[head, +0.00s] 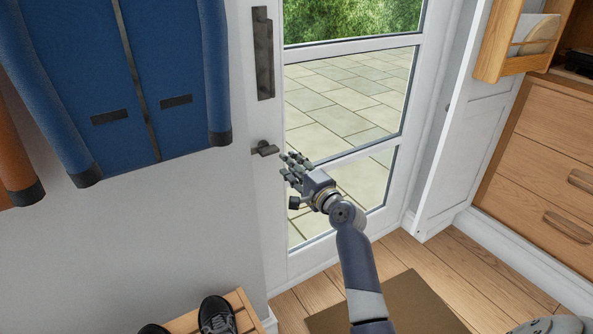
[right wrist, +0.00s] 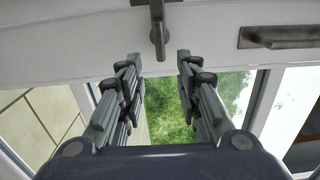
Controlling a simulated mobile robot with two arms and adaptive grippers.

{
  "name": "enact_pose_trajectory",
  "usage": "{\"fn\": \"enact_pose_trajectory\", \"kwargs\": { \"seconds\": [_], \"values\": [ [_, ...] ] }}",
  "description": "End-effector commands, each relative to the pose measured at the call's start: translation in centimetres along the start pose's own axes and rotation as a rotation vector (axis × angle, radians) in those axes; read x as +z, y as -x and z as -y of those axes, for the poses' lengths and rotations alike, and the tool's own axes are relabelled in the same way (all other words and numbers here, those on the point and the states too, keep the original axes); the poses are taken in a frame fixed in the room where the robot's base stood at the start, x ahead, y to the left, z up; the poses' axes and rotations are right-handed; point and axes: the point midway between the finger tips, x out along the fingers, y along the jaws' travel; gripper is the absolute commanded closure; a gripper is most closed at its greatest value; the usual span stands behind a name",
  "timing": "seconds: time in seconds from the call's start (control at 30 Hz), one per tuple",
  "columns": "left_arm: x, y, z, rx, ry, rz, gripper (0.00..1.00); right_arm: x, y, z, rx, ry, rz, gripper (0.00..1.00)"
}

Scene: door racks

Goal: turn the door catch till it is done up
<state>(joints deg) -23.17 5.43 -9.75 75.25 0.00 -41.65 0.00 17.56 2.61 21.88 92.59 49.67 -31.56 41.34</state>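The door catch (head: 265,149) is a small dark grey turn piece on the left stile of the white glazed door. In the head view its lever lies roughly level. In the right wrist view the catch (right wrist: 157,32) stands just beyond the fingertips, centred between them. My right gripper (head: 287,164) is just below and right of the catch. Its fingers are spread apart, with nothing between them, in the wrist view (right wrist: 159,62). A small gap seems to part the fingertips from the catch. My left gripper is not in view.
A dark upright pull handle (head: 263,52) is above the catch. Blue jackets (head: 150,80) hang on the left wall. Shoes (head: 217,315) stand on a wooden bench (head: 247,306) below. A wooden drawer unit (head: 545,150) is on the right; a brown mat (head: 415,305) lies on the floor.

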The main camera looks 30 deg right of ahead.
Motion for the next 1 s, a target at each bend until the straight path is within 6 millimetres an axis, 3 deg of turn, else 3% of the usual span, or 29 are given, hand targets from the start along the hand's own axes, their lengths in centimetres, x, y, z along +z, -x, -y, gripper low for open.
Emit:
{"fn": "enact_pose_trajectory", "kwargs": {
  "seconds": [0.23, 0.8, 0.93, 1.0],
  "values": [
    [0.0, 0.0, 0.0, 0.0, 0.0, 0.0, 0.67, 0.0, 2.1, 0.0, 0.001, 0.0, 0.0, 0.68],
    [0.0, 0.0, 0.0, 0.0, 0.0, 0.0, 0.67, 0.0, 2.3, -0.1, 0.002, 0.002, 0.001, 0.68],
    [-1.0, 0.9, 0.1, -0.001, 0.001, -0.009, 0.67, 1.4, 3.1, -1.4, 0.048, 0.074, 0.034, 0.68],
    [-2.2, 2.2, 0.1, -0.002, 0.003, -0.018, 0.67, 3.2, 4.4, -3.3, 0.109, 0.175, 0.082, 0.68]
  ]
}}
